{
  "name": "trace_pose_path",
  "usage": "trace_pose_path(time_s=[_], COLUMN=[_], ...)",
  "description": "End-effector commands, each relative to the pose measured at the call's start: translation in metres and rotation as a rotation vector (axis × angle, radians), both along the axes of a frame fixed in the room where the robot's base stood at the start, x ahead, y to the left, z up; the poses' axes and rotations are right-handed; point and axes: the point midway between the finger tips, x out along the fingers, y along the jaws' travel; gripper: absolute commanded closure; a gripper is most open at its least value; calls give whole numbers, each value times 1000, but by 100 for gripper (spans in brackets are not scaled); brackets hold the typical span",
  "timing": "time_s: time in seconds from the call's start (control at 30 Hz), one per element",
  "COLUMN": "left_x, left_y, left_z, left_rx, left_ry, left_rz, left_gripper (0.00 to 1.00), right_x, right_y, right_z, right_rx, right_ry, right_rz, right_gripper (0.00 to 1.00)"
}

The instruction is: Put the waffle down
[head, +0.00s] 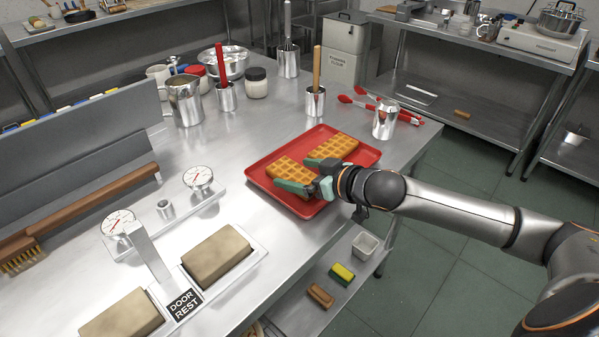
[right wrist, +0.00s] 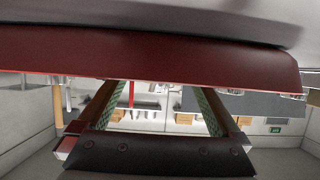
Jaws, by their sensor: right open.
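Two golden waffles lie on a red tray (head: 257,181) on the steel table in the head view. The left waffle (head: 289,170) is nearest my right gripper, and the other waffle (head: 334,147) lies to its right, farther back. My right gripper (head: 300,176) is open, its teal-padded fingers spread at the near side of the left waffle. I cannot tell whether they touch it. In the right wrist view the open fingers (right wrist: 152,108) show no waffle between them, and a dark red band that looks like the tray (right wrist: 150,55) crosses above. My left gripper is out of view.
A metal cup (head: 385,120) and red tongs (head: 372,101) are behind the tray to the right. Utensil pots, a pitcher (head: 185,102) and a bowl stand at the back. Dial gauges and a door-rest block (head: 183,303) are at the left front.

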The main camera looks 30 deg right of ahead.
Motion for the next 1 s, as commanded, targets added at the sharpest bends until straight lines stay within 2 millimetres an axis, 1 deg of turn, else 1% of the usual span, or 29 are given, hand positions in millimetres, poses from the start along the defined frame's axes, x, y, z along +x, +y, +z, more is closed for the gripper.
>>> trace_pose_path(time_s=[0.17, 0.27, 0.4, 0.5, 0.67, 0.8, 1.0], left_x=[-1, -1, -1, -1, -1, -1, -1], left_y=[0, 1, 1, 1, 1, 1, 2], left_z=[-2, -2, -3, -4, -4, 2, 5], left_rx=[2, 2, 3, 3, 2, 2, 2], left_ry=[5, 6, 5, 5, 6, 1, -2], left_rz=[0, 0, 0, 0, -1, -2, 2], left_gripper=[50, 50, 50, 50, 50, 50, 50], right_x=[-4, -12, -30, -40, -55, -61, -70], right_y=[-2, -6, -10, -16, -19, -25, -28], right_z=[3, 6, 13, 16, 24, 27, 31], right_rx=[0, -2, -4, -5, -4, -1, -1], right_ry=[0, 1, 4, 3, 4, 3, 3], right_rz=[-1, -1, 2, -3, 3, -9, -10], right_gripper=[0, 0, 0, 0, 0, 0, 0])
